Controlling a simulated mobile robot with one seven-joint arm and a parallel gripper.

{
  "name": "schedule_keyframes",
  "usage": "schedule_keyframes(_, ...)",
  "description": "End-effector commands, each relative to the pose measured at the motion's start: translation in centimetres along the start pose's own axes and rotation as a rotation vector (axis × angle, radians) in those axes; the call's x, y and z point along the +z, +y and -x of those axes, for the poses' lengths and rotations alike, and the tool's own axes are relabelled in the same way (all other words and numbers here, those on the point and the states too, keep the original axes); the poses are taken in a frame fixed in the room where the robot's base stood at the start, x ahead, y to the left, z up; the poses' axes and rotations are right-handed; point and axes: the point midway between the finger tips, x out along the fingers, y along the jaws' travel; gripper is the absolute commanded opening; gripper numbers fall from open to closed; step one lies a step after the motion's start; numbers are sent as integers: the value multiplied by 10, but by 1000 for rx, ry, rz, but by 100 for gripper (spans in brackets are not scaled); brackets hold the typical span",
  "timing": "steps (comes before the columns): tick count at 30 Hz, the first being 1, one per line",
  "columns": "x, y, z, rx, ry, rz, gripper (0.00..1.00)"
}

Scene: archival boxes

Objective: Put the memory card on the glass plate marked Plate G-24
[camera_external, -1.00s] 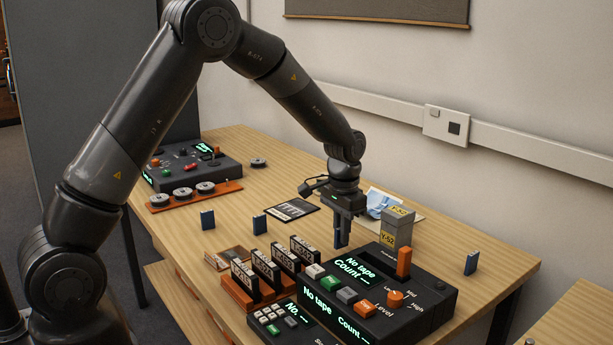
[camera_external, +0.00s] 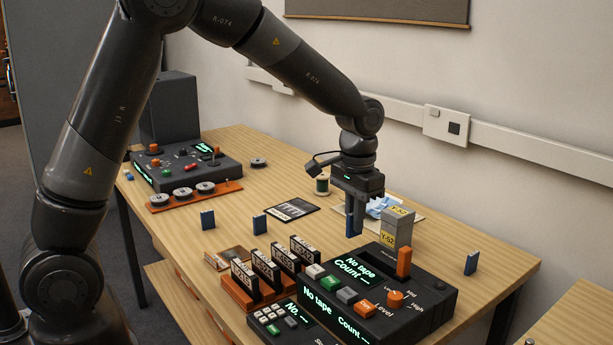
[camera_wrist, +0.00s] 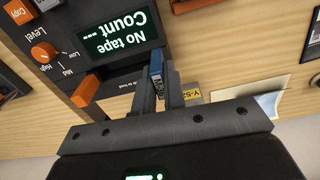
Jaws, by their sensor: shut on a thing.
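My gripper (camera_external: 355,228) is shut on a blue card (camera_external: 351,222), upright between the fingers behind the tape machine; the card's edge also shows in the wrist view (camera_wrist: 156,72). Whether it is the memory card I cannot read.
The tape machine (camera_external: 425,285) with a lit screen stands close in front. A grey box labelled Y-52 (camera_external: 397,228) is right of my gripper. A rack of cassettes (camera_external: 238,293) is front left. A control box (camera_external: 178,168) stands far left. Bare tabletop lies around the plate.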

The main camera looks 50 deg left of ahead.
Motion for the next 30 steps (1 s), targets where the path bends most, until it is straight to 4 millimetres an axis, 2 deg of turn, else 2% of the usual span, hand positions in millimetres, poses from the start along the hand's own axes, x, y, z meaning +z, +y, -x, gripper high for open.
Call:
schedule_keyframes(5, -29, -62, 2, 0, 1, 22, 0)
schedule_keyframes(9, -48, -125, 4, 0, 1, 33, 0)
schedule_keyframes(12, -56, -167, 4, 0, 1, 38, 0)
schedule_keyframes(15, -60, -200, 5, 0, 2, 42, 0)
schedule_keyframes(18, -62, -222, 5, 0, 1, 42, 0)
schedule_keyframes(23, -63, -245, 1, 0, 0, 43, 0)
schedule_keyframes(30, -67, -296, -30, 1, -1, 45, 0)
